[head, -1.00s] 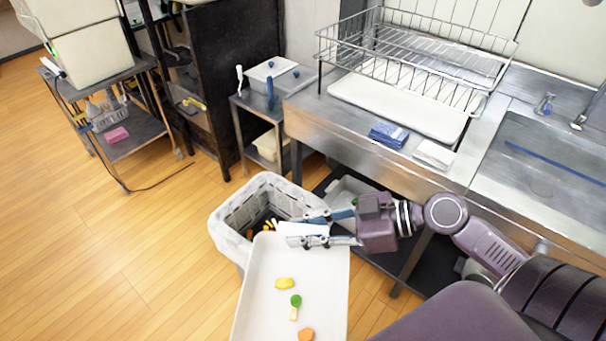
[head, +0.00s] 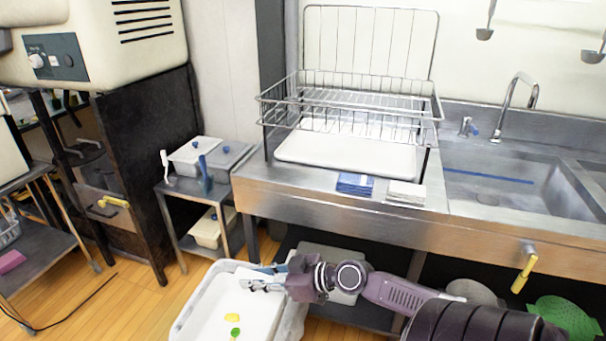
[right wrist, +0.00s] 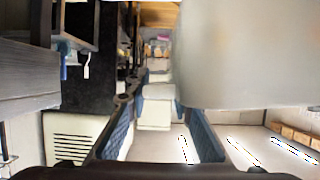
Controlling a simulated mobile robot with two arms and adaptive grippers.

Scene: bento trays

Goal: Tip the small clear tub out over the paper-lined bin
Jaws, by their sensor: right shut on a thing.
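In the right wrist view the fingers (right wrist: 160,135) flank a pale part, and a large pale surface fills the upper right. I cannot make out a small clear tub in the grip. My left gripper is not in view.
A steel counter with a wire rack (head: 350,115), blue cloth (head: 355,184), white cloth (head: 406,192) and sink stands behind. A small side table (head: 172,188) holds lidded containers. A dark cabinet (head: 150,150) stands left. Wooden floor shows at lower left.

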